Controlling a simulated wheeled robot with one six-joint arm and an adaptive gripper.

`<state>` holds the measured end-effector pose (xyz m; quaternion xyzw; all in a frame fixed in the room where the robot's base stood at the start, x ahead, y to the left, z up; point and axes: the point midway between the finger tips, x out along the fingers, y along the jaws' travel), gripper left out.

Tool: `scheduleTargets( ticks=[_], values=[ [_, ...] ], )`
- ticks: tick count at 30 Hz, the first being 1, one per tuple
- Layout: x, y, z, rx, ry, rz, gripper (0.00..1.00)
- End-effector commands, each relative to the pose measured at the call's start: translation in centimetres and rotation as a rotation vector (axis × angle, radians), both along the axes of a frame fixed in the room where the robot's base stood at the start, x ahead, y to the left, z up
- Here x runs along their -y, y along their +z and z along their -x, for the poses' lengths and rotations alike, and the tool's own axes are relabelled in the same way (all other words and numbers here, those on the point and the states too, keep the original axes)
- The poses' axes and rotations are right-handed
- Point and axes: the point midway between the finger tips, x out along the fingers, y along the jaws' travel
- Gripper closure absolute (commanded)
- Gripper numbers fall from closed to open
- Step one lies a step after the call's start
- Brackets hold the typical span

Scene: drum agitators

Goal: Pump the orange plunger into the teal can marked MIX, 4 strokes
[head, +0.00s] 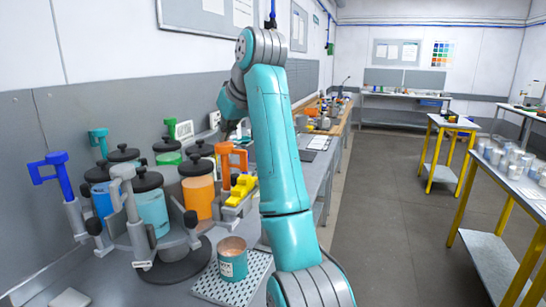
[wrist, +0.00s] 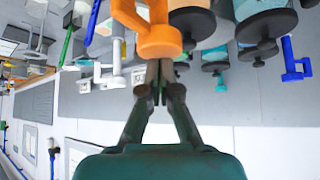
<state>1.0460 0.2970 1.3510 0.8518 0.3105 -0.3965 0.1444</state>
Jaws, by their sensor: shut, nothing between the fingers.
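In the wrist view the orange plunger (wrist: 157,40) is large, right at my fingertips. My gripper (head: 230,128) is just above the handle in the head view. In the wrist view my gripper (wrist: 158,76) has its fingers together with nothing between them; whether they touch the handle I cannot tell. The teal can (head: 232,265), its label partly readable as MIX, stands open on a perforated mat at the bench front, with brownish contents. The plunger is apart from the can.
Several black-lidded drums, including an orange drum (head: 198,197) and a light-blue drum (head: 152,210), crowd the left bench. Blue (head: 50,170), teal (head: 99,138) and grey (head: 124,178) handles rise among them. A yellow block (head: 241,190) sits by the plunger. The mat (head: 210,290) has free room around the can.

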Motion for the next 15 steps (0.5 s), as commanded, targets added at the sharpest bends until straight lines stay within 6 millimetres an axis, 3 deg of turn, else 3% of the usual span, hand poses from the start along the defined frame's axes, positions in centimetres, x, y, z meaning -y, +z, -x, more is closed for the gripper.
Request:
scheduleTargets(
  ticks=[15],
  values=[
    [0.0, -1.9, 0.0, -0.002, 0.000, 0.001, 1.00]
  ],
)
